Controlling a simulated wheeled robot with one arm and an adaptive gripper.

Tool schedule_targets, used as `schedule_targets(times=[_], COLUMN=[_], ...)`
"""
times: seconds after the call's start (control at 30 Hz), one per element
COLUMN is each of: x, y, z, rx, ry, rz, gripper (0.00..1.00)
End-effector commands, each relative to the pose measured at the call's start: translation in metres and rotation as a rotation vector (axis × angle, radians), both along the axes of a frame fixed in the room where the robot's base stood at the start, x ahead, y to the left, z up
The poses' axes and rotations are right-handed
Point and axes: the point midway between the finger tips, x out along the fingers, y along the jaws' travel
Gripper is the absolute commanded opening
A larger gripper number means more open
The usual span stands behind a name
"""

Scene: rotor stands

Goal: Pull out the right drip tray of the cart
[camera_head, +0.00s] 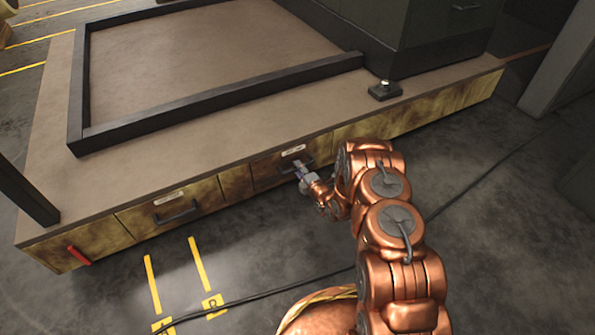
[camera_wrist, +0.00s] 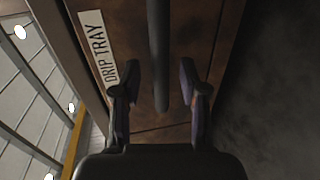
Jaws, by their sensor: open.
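The right drip tray (camera_head: 265,173) is a dark brown front in the cart's side, with a white label and a dark bar handle. It looks flush with the cart's side. In the wrist view its front (camera_wrist: 205,35) bears a "DRIP TRAY" label (camera_wrist: 100,55), and its handle (camera_wrist: 158,50) runs down between my two fingers. My gripper (camera_head: 301,170) is at this handle in the head view. My gripper (camera_wrist: 160,80) is open, one finger on each side of the bar, with gaps visible. The handle is partly hidden by my gripper in the head view.
The left drip tray (camera_head: 195,200) has its own handle and looks closed. A red handle (camera_head: 78,256) sits at the cart's left end. A black cable (camera_head: 265,295) lies on the floor in front.

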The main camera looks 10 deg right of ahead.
Motion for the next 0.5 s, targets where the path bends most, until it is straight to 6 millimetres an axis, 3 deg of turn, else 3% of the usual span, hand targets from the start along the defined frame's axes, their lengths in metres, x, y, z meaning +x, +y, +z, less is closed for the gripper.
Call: schedule_targets(times=[0.2,0.5], x=[0.014,0.016], y=[0.005,0.005], z=[-0.005,-0.005], rx=[0.0,0.001], ry=[0.005,0.004], rz=[0.001,0.0], gripper=[0.43,0.43])
